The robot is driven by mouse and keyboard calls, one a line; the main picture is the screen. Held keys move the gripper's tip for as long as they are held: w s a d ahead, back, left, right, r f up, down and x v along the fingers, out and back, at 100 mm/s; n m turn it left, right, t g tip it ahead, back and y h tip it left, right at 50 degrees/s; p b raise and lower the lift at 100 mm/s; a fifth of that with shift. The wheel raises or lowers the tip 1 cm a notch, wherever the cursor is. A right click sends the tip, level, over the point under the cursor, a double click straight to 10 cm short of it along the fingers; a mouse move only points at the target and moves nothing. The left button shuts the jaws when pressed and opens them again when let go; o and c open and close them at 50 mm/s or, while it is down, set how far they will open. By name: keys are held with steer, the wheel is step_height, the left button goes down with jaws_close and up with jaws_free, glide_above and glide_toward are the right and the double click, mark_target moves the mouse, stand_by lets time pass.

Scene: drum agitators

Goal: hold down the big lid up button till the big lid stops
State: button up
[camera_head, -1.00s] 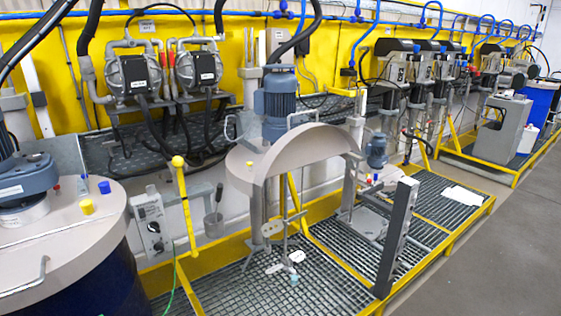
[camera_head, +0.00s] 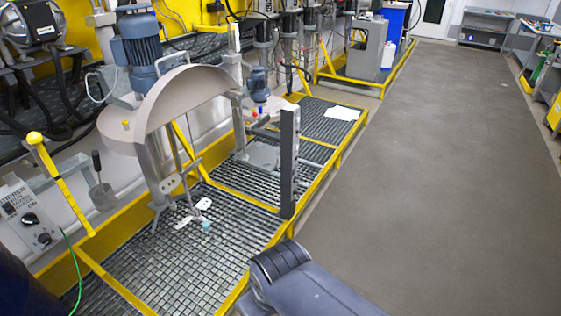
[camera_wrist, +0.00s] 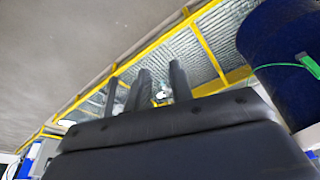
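The big lid (camera_head: 170,98) is a grey disc with a raised, curved guard at the mixer, under a blue motor (camera_head: 138,42). A dark grey upright post (camera_head: 288,165) stands at the platform's front edge. Small marks show on its narrow side, too small to read as an up button. In the wrist view my gripper (camera_wrist: 145,76) shows as dark fingers standing apart, with nothing clearly held. A dark upright piece also shows between them, and I cannot tell what it is. The fingers are not distinct in the head view, where my dark arm is low in the middle, short of the post.
A control box (camera_head: 28,217) with knobs and a yellow-handled lever (camera_head: 60,180) stand at the left. A yellow-edged grating platform (camera_head: 215,262) fills the middle. A blue drum (camera_wrist: 285,65) with a green cable shows in the wrist view. The grey floor (camera_head: 430,170) at right is clear.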

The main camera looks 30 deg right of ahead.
stand_by(0.3)
jaws_close()
stand_by(1.6)
